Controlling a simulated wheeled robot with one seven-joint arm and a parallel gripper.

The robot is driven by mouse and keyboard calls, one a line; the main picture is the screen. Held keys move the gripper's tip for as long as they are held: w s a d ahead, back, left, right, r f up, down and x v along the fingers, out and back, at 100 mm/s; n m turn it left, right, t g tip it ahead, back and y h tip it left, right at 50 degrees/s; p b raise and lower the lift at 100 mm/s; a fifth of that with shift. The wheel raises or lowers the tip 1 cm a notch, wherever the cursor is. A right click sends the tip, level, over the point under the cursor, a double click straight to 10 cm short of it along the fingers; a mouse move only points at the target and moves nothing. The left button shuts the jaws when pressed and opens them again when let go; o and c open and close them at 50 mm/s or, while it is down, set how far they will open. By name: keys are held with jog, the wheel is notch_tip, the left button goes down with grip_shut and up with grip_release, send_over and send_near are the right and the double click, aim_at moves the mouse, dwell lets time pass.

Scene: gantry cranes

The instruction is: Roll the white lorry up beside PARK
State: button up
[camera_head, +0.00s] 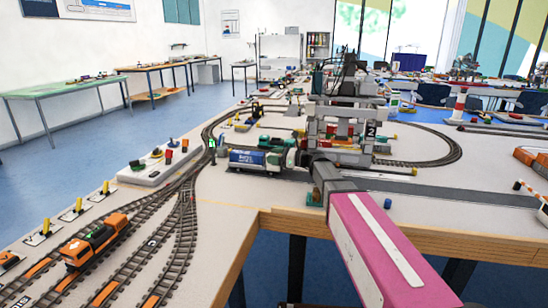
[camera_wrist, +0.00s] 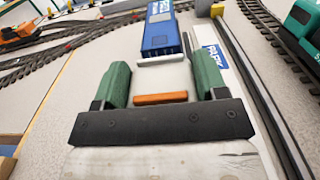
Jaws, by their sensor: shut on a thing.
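The white lorry (camera_wrist: 165,76) is between the two green fingers of my gripper (camera_wrist: 162,84) in the wrist view, and my gripper is shut on it. The lorry's blue load (camera_wrist: 161,32) extends ahead of the fingers, and an orange bar (camera_wrist: 160,98) crosses its near end. The PARK label (camera_wrist: 214,58) lies flat just right of the lorry, close to the right finger. In the head view the lorry's blue load (camera_head: 247,157) shows left of my gripper (camera_head: 290,160). The held part there is largely hidden, and I cannot read PARK there.
A dark rail (camera_wrist: 262,100) runs along the right of PARK in the wrist view, with a teal vehicle (camera_wrist: 304,27) beyond. In the head view a grey gantry crane (camera_head: 345,110) stands behind my gripper. An orange locomotive (camera_head: 95,241) sits on tracks at left.

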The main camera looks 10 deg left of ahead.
jog(key=o, duration=1.2)
jog(key=d, duration=0.3)
jog(key=s+d, duration=0.1)
jog(key=d, duration=0.6)
jog(key=shift+s+d, duration=0.25)
jog(key=shift+d, duration=0.1)
jog(key=shift+s, duration=0.1)
